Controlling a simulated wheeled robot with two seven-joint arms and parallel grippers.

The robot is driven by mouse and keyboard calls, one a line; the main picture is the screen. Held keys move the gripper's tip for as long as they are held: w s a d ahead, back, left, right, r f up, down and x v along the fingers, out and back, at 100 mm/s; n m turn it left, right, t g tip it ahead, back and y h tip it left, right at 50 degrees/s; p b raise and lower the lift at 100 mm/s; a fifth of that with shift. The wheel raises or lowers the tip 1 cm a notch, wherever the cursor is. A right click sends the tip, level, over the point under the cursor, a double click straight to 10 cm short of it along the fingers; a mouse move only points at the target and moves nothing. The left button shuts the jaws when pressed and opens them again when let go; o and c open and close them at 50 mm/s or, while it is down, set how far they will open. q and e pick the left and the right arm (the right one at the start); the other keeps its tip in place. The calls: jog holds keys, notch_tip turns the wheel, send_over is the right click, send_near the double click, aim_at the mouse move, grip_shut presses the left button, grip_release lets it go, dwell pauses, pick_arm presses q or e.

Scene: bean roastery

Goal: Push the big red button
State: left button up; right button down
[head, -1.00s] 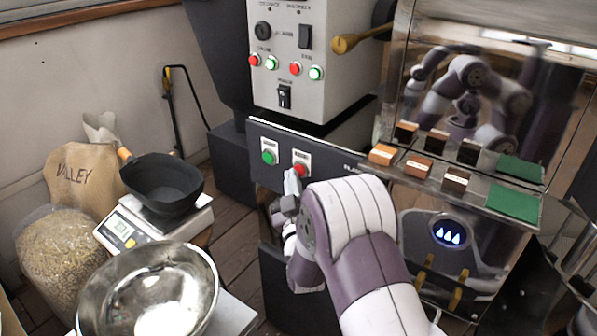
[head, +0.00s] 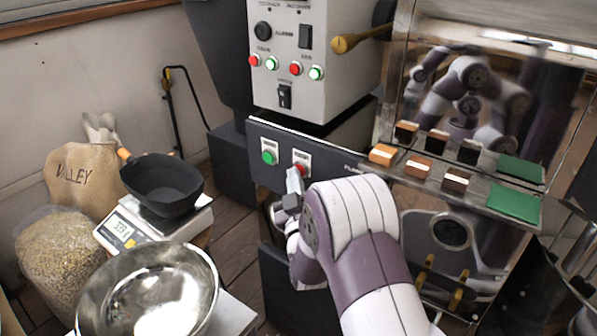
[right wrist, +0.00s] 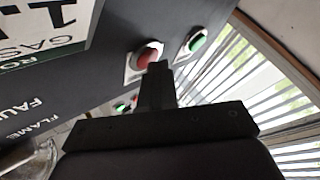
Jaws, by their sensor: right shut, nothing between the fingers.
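The big red button (head: 300,169) sits on a pale plate on the dark lower panel, right of a green button (head: 268,157). In the right wrist view the red button (right wrist: 148,57) shows just beyond my fingertips. My right gripper (head: 293,182) is shut and empty, its tip just below the red button in the head view. In the right wrist view the shut fingers (right wrist: 157,72) overlap the button's lower right edge; I cannot tell whether they touch it. My left gripper is not in view.
An upper control box (head: 290,90) carries small red and green buttons. A ledge with wood blocks and green pads (head: 513,203) is right of my arm. A steel bowl (head: 150,300), a scale (head: 125,235) with a black pan and sacks stand at left.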

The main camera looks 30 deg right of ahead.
jog(key=shift+s+a, duration=0.3)
jog(key=shift+a, duration=0.45)
jog(key=a, duration=0.1)
jog(key=s+a, duration=0.1)
jog(key=a, duration=0.1)
jog(key=s+a, duration=0.1)
jog(key=shift+a, duration=0.3)
dwell(0.7)
